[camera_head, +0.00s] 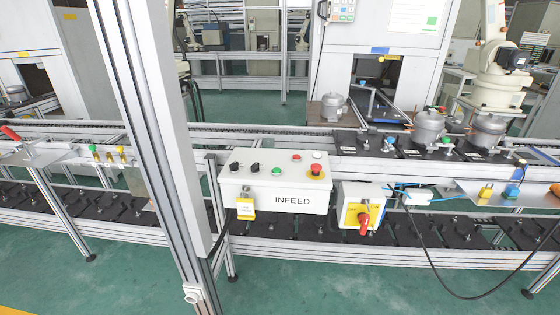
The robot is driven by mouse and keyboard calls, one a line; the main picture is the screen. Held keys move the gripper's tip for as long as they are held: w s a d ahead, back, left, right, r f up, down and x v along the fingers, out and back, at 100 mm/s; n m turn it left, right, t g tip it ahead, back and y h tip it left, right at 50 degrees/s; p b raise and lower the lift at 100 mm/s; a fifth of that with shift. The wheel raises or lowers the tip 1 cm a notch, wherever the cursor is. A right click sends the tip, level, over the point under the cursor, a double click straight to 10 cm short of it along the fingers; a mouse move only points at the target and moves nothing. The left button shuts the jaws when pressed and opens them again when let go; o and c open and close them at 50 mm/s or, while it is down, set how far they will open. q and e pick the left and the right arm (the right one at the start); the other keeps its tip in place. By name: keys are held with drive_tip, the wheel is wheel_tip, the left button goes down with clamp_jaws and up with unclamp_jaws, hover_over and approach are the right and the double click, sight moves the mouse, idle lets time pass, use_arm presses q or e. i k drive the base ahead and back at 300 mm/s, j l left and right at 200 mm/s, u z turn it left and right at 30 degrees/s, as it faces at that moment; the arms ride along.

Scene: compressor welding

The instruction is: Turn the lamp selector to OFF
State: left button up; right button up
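A white control box (285,197) marked INFEED is fixed to the front of the conveyor in the middle of the head view. Two small black selector knobs, a left one (234,167) and a right one (255,168), sit on its top face. Their labels are too small to read, so I cannot tell which is the lamp selector or how either is set. A green button (276,171), a red button (296,157), a white button (317,155) and a red mushroom button on yellow (316,170) share this face. Neither of my grippers is in view.
A grey upright post (150,130) stands just left of the box. To the right is a red rotary switch (365,219) on a yellow plate. Cables hang further right. Metal compressors (429,127) stand on the conveyor behind. Green floor in front is clear.

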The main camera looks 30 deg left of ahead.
sight(233, 167)
drive_tip(key=j+z, duration=0.4)
drive_tip(key=j, duration=0.3)
drive_tip(key=j+z, duration=0.35)
drive_tip(key=j, duration=0.4)
drive_tip(key=k+j+z, duration=0.15)
drive_tip(key=j+z, duration=0.25)
drive_tip(key=j, duration=0.3)
drive_tip(key=j+u, duration=0.2)
drive_tip(key=u, duration=0.35)
drive_tip(key=z, duration=0.55)
drive_tip(key=k+j, duration=0.05)
